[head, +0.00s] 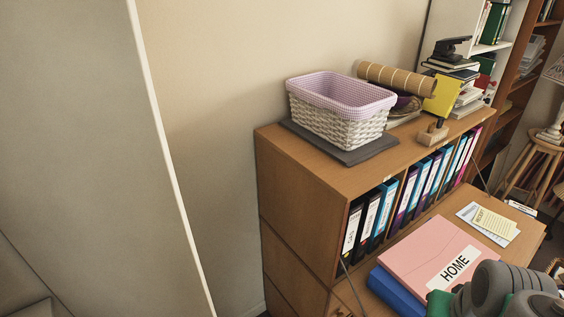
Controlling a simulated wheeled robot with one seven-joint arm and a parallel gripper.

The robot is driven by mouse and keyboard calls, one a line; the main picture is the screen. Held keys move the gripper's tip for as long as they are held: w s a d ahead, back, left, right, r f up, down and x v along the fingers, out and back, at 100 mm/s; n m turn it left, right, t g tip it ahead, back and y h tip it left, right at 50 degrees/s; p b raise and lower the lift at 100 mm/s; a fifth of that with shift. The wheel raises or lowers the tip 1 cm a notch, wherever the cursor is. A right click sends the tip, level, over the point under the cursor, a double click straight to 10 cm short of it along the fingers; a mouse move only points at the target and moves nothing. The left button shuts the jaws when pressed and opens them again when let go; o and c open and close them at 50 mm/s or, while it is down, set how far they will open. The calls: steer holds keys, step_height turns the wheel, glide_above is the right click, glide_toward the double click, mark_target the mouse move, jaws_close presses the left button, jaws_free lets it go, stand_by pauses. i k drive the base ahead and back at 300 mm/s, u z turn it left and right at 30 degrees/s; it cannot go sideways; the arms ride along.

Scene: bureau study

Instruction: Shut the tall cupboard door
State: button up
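No cupboard door can be made out for certain. A tall plain grey-beige panel (85,130) with a pale narrow edge fills the left of the head view. I cannot tell whether it is the tall cupboard door or a wall. No handle shows on it. Grey rounded links of my arm show at the bottom right corner, in front of the bureau. My gripper's fingers are not in view.
A wooden bureau (285,165) stands against the wall, its flap (526,227) lowered with a pink binder (440,255) on it. A wicker basket (335,128) sits on top. Bookshelves (519,60) and a stool (545,150) are at the right.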

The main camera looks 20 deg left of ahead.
mark_target(90, 197)
steer(key=z, duration=0.75)
steer(key=i, duration=0.6)
steer(key=u, duration=4.45)
